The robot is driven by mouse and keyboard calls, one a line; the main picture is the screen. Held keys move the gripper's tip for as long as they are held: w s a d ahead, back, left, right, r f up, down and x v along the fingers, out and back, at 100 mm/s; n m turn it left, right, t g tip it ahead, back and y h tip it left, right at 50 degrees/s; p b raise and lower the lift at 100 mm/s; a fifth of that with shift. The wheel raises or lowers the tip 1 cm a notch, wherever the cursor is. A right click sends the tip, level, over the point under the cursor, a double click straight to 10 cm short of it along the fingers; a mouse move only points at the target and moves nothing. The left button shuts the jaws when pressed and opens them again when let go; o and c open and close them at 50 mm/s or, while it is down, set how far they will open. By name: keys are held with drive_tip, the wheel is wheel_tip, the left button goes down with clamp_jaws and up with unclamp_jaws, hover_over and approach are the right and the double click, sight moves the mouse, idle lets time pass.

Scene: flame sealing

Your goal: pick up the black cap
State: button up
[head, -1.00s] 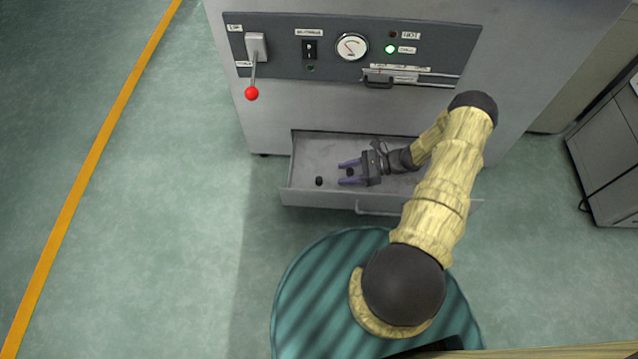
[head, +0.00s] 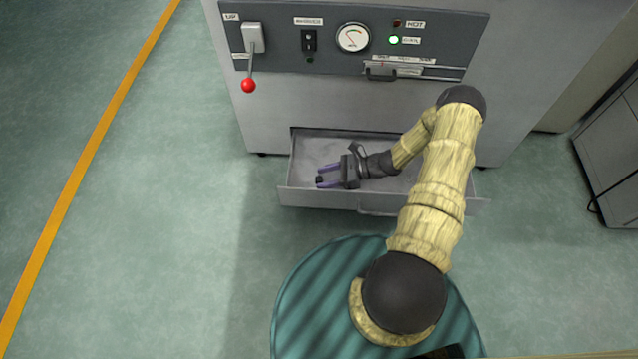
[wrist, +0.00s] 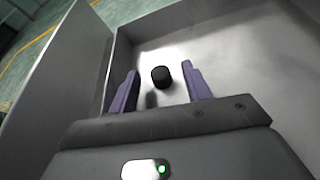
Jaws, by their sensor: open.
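A small black cap (head: 319,179) stands on the floor of the open grey drawer (head: 325,198), near its left end. My gripper (head: 322,176) is inside the drawer, pointing left, with its two purple fingers open. In the wrist view the cap (wrist: 161,76) shows between the fingertips (wrist: 160,72), with a gap on each side. The fingers do not grip it. Part of the drawer floor is hidden under my gripper and arm.
The drawer walls (wrist: 75,55) stand close around my gripper. Above is the machine's panel with a red-knobbed lever (head: 248,86), a gauge (head: 353,38), a lit green light (head: 393,40) and a handle (head: 381,72). Open floor lies to the left.

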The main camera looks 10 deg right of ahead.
drive_tip(key=shift+w+a+f, duration=0.15)
drive_tip(key=shift+w+a, duration=0.05)
drive_tip(key=shift+a, duration=0.2)
drive_tip(key=shift+d, duration=0.1)
drive_tip(key=shift+s, duration=0.1)
drive_tip(key=c, duration=0.6)
clamp_jaws()
